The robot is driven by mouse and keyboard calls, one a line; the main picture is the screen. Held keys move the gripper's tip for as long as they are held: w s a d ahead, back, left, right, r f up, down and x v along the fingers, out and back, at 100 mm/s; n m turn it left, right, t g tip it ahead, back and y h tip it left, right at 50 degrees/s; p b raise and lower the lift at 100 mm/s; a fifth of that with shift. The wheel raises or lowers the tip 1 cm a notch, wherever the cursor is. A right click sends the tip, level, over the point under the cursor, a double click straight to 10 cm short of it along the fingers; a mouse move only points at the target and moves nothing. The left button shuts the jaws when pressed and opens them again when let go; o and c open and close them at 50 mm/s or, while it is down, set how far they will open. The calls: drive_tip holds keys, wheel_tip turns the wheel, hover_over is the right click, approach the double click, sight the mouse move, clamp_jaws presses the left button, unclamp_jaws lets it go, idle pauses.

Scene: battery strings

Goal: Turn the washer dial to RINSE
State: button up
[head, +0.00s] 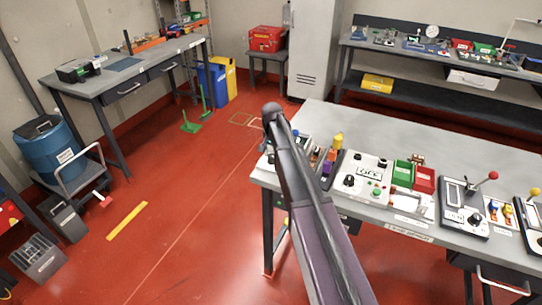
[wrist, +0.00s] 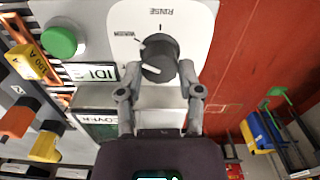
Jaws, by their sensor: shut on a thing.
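The washer dial (wrist: 160,57) is a round black knob on a white panel (wrist: 185,18) in the wrist view. RINSE is printed upside down on the panel, above the dial in the picture. Another small label, hard to read, lies to its upper left. White marks show near the dial's left side, but which way its pointer faces is not clear. My gripper (wrist: 156,78) has one finger on each side of the dial and is shut on it. In the head view my arm covers part of the bench, and the gripper and dial cannot be made out.
Orange and yellow levers (wrist: 18,118) stand further left. The grey bench (head: 480,140) carries several other devices. Red floor (head: 170,215) is open left of it.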

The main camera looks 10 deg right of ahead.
drive_tip(key=shift+a+m, duration=0.1)
drive_tip(key=shift+m, duration=3)
drive_tip(key=shift+w+m, duration=0.1)
drive_tip(key=shift+m, duration=2.8)
drive_tip(key=o, duration=1)
drive_tip(key=shift+c, duration=0.2)
drive_tip(key=shift+r, duration=0.1)
